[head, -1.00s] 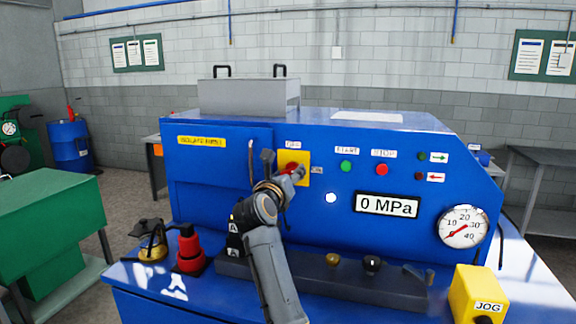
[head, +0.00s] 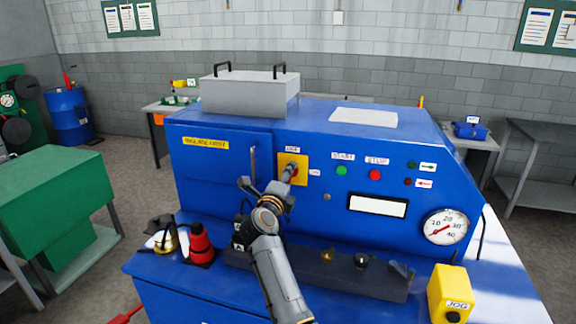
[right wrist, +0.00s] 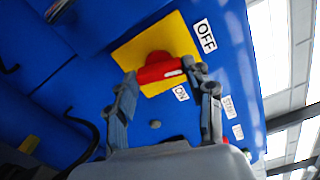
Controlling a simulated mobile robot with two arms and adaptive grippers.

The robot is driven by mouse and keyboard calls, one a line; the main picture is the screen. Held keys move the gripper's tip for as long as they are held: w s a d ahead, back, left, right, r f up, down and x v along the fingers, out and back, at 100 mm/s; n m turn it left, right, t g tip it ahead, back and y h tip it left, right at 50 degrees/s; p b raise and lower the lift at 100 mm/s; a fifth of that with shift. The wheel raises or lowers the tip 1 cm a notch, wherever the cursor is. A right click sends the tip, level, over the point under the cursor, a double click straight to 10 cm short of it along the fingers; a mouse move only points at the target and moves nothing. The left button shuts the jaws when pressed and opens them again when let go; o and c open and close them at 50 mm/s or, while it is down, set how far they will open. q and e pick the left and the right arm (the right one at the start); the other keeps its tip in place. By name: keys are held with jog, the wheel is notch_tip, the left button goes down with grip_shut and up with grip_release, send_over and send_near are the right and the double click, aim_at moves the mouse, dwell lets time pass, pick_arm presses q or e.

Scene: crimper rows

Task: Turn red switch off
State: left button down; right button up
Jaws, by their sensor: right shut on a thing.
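The red switch (head: 292,167) sits on a yellow plate (head: 301,162) on the blue machine's front; an OFF label is above it and an ON label to its right. In the right wrist view the red handle (right wrist: 158,71) points between the OFF label (right wrist: 205,36) and the ON label (right wrist: 180,93). My right gripper (head: 277,178) is shut on the handle, a finger at each end in the right wrist view (right wrist: 162,75). It partly hides the switch in the head view. My left gripper is not in view.
The display (head: 377,206) is blank. Green start (head: 341,170) and red stop (head: 375,175) buttons lie right of the switch. A vertical door handle (head: 253,165) is close on the left. A red-and-black device (head: 200,245) and yellow JOG box (head: 452,293) stand on the ledge.

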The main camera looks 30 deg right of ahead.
jog(key=shift+n+p, duration=0.5)
jog(key=shift+n, duration=1.1)
jog(key=o, duration=1.2)
jog(key=shift+c, duration=0.2)
